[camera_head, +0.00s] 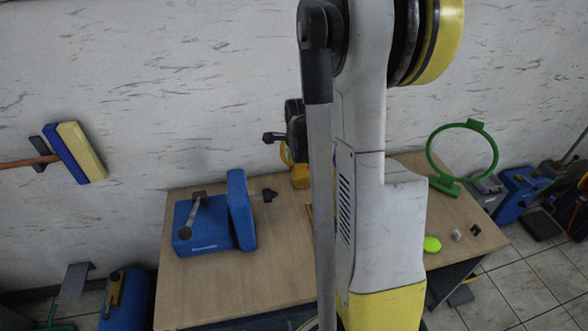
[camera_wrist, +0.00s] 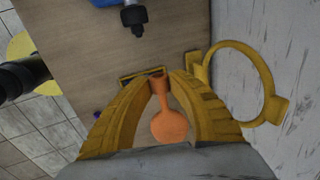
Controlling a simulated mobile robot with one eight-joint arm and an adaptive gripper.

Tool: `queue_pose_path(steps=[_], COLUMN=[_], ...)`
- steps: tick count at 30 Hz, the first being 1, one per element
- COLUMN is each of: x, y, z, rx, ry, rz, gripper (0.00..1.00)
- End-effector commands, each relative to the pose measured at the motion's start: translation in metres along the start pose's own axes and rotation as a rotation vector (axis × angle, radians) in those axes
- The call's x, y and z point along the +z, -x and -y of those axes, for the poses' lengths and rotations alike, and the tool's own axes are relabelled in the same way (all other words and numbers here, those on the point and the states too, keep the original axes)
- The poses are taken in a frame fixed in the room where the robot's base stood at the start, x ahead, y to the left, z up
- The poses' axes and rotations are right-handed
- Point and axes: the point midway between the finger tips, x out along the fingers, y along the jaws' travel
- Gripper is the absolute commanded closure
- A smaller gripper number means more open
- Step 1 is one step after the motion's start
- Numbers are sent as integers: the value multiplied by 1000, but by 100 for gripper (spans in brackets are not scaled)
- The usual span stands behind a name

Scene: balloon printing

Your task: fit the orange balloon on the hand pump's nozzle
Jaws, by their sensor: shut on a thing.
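The orange balloon (camera_wrist: 168,124) is in the wrist view, its narrow neck between the yellow fingertips of my gripper (camera_wrist: 162,80) and its round body toward the palm. My gripper is shut on it. The blue hand pump (camera_head: 241,210) stands on the table at left in the head view, with a grey lever. Its dark nozzle (camera_head: 269,195) points right. The nozzle also shows at the top of the wrist view (camera_wrist: 134,17), apart from the balloon. My arm hides the balloon in the head view.
A yellow ring stand (camera_wrist: 268,83) is right of my gripper in the wrist view, near the wall. On the wooden table (camera_head: 245,285), a green ring stand (camera_head: 446,185), a lime balloon (camera_head: 432,244) and small blocks lie at right. The table's front left is clear.

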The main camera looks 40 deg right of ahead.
Motion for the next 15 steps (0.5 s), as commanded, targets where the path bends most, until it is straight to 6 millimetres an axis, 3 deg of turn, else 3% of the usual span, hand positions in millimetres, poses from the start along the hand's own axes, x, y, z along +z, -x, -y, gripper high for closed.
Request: queue_pose_path(steps=[15], x=[3], y=[-52], z=[-15], rx=[0], ry=[1], rz=[0], gripper=[89])
